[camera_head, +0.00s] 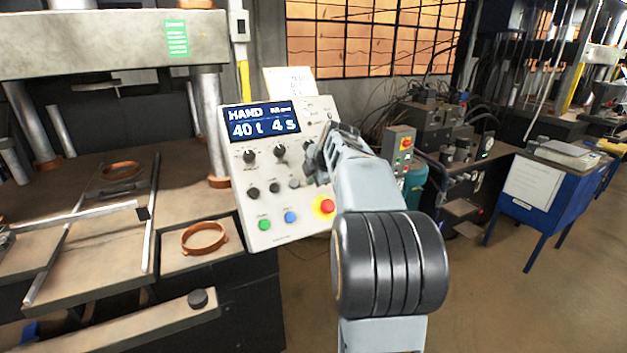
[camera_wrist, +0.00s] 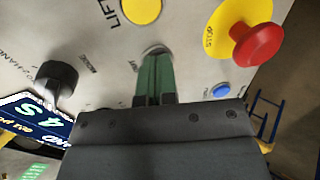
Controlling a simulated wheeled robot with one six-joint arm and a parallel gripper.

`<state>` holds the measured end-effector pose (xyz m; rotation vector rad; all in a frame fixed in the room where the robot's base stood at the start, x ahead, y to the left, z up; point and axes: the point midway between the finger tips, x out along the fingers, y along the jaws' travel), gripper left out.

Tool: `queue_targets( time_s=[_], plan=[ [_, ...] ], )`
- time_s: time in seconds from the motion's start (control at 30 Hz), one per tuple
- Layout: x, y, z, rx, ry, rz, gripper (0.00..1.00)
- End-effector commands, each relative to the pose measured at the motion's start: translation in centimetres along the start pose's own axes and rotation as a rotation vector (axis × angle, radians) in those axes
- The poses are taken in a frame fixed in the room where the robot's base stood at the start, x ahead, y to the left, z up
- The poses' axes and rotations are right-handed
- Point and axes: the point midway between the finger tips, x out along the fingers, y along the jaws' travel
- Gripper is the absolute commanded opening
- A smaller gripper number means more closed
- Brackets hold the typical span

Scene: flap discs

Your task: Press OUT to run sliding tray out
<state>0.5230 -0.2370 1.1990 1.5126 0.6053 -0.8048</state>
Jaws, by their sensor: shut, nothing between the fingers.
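The pale control panel (camera_head: 270,215) stands right of the press, with a blue display (camera_head: 262,122) reading HAND, 40 t and 4 s. In the wrist view my gripper (camera_wrist: 156,55) is shut and empty, its green fingers pointing at the panel face. Its tips are at a small round button (camera_wrist: 155,47), mostly covered by them; contact cannot be told. A label beside it is partly hidden, so OUT is not clearly readable. In the head view my gripper (camera_head: 318,162) is at the panel's right side. The sliding tray (camera_head: 90,255) appears to be the plate between rails at left.
A red mushroom stop button (camera_wrist: 257,45), a yellow button (camera_wrist: 142,10) by LIFT, a blue button (camera_wrist: 221,90) and a black knob (camera_wrist: 57,80) surround the fingers. A copper ring (camera_head: 204,238) lies beside the rails. A blue table (camera_head: 540,190) stands at right.

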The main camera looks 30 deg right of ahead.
Motion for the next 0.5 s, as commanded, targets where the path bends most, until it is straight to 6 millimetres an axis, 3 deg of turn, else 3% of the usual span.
queue_targets(
  time_s=[0.3, 0.5],
  plan=[
    [0.0, -0.1, 0.0, 0.0, 0.001, -0.001, 0.0],
    [-1.2, -0.3, 0.1, 0.001, -0.001, 0.0, 0.0]
  ],
)
